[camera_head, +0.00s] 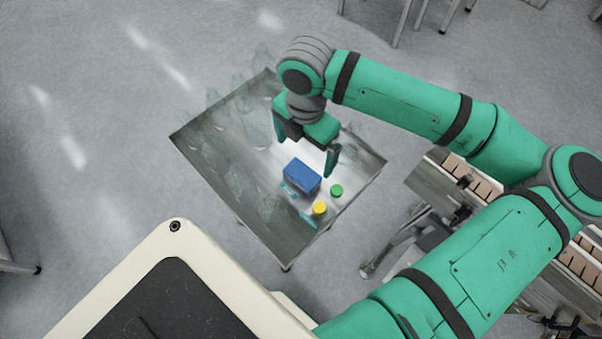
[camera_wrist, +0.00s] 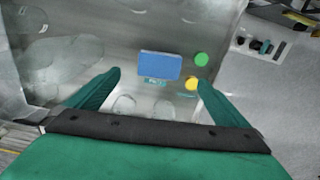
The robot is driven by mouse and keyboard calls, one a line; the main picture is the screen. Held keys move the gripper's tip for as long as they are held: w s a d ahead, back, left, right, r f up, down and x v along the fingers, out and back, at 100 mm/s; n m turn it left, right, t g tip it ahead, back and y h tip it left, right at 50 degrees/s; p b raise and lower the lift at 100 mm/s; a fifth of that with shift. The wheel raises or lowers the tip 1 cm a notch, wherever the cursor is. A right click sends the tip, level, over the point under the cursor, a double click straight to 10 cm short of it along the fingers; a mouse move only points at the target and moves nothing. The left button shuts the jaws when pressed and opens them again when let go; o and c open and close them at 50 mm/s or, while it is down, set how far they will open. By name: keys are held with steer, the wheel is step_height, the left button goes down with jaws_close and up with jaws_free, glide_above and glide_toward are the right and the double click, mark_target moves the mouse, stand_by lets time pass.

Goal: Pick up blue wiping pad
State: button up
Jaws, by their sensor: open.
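The blue wiping pad (camera_head: 302,176) is a blue block lying on a small metal table (camera_head: 205,165). My gripper (camera_head: 306,158) is above the table, close to the pad in the head view. In the wrist view the pad (camera_wrist: 160,65) lies ahead of the gap between my two spread fingers (camera_wrist: 160,82), nearer the middle than either finger. The gripper is open and holds nothing. The pad is apart from both fingers in the wrist view. The exact height of the fingers above the pad cannot be told.
A green round item (camera_head: 337,190) and a yellow round item (camera_head: 320,208) stand just right of the pad. Small teal pieces (camera_head: 307,218) lie in front of it. Several clear, glass-like objects (camera_head: 240,185) are on the table's left part. A conveyor-like machine (camera_head: 455,180) stands to the right.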

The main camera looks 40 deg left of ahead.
glide_above(302, 173)
steer(key=f, duration=0.5)
steer(key=shift+w+d+f, duration=0.1)
steer(key=shift+w+d, duration=0.05)
steer(key=shift+w, duration=0.1)
steer(key=shift+s+f, duration=0.15)
steer(key=shift+f, duration=1.2)
steer(key=shift+s+f, duration=0.1)
steer(key=shift+f, duration=1.25)
steer(key=c, duration=1.1)
